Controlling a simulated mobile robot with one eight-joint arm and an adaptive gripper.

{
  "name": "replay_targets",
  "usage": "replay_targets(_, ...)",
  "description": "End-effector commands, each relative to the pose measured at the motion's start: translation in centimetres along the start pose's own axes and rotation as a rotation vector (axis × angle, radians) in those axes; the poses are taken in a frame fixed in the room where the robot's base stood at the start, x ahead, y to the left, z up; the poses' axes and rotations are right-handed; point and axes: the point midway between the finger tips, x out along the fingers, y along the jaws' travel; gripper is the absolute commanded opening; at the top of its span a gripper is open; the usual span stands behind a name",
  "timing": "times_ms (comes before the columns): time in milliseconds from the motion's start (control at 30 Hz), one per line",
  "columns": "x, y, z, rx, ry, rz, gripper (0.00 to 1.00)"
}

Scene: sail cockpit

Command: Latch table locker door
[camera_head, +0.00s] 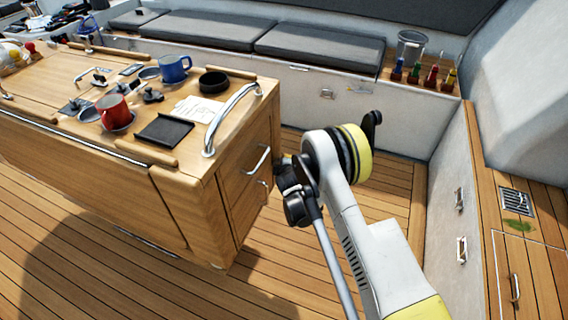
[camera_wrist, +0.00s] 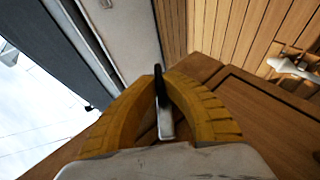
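The wooden table locker (camera_head: 190,200) stands at left, with a wooden door (camera_head: 238,183) on its end face. The door looks flush with the frame, though my arm covers part of that side. A metal handle (camera_head: 258,160) and a smaller metal latch (camera_head: 264,188) show on the end face. My gripper (camera_wrist: 161,78) has yellow fingers that arch together around a narrow dark and silver piece (camera_wrist: 166,122), which looks like the latch handle. The fingertips seem to touch it from both sides. In the head view my fingers are hidden behind my arm.
The tabletop holds a red mug (camera_head: 114,111), a blue mug (camera_head: 174,68), a black bowl (camera_head: 213,82) and a metal rail (camera_head: 231,115). A cushioned bench (camera_head: 320,50) runs along the back. Wooden deck floor (camera_head: 110,245) is clear in front of the table.

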Motion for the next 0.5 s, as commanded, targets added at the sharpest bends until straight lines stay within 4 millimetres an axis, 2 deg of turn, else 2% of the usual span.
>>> replay_targets(200,0.17,-0.2,0.03,-0.05,0.0,0.118,0.0)
replay_targets(500,0.26,-0.16,0.08,-0.081,0.0,0.198,0.0)
